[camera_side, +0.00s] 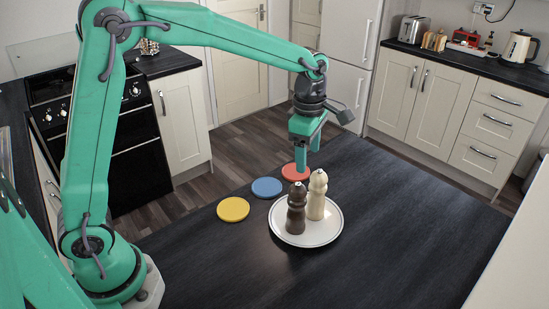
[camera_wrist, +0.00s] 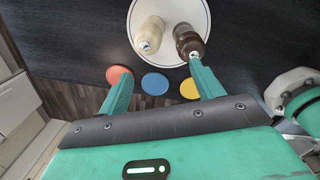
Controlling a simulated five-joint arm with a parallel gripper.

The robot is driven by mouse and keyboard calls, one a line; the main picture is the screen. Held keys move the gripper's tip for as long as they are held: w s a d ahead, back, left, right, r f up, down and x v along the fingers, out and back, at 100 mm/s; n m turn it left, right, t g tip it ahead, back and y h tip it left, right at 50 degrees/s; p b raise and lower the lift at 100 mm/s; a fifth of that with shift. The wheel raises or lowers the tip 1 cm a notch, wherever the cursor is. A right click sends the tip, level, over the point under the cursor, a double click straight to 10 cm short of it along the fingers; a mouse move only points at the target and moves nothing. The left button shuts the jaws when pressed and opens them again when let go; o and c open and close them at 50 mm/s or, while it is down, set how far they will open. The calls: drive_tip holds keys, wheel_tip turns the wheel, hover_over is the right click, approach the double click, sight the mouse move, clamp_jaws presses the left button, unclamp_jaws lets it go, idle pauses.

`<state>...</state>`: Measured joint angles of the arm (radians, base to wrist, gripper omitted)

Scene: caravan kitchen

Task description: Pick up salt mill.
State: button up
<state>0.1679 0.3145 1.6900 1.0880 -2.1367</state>
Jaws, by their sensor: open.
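A pale cream mill (camera_side: 316,197), the light one of two, stands upright on a round white plate (camera_side: 330,232) on the dark table. A dark brown mill (camera_side: 296,214) stands close beside it on the same plate. I take the pale one as the salt mill; no label shows. My gripper (camera_side: 307,160) hangs fingers down, just behind the mills and above the red coaster. In the wrist view, the fingers (camera_wrist: 161,66) are apart with nothing between them. The pale mill (camera_wrist: 150,34) and the brown mill (camera_wrist: 188,42) lie beyond the fingertips.
A yellow coaster (camera_side: 233,209), a blue coaster (camera_side: 267,187) and a red coaster (camera_side: 296,172) lie in a row left of and behind the plate. The table front and right are clear. A toaster (camera_side: 411,29) and kettle (camera_side: 519,46) stand on a far counter.

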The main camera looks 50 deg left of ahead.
sight(318, 170)
drive_tip(key=shift+w+d+f+n+g, duration=0.15)
drive_tip(key=shift+w+d+f+n, duration=0.2)
drive_tip(key=shift+w+f+n, duration=0.3)
drive_tip(key=shift+w+d+f+n+g, duration=0.15)
drive_tip(key=shift+w+d+f+n, duration=0.2)
drive_tip(key=shift+f+n, duration=0.35)
drive_tip(key=shift+w+f, duration=0.15)
drive_tip(key=shift+f, duration=1.8)
drive_tip(key=shift+w+f, duration=0.1)
drive_tip(key=shift+f, duration=1.85)
clamp_jaws()
drive_tip(key=shift+r, duration=0.1)
drive_tip(key=shift+r, duration=0.7)
wheel_tip(318, 170, up, 2)
drive_tip(key=shift+r, duration=0.2)
drive_tip(key=s+d+r, duration=0.7)
drive_tip(key=d, duration=0.1)
drive_tip(key=shift+s+d, duration=0.4)
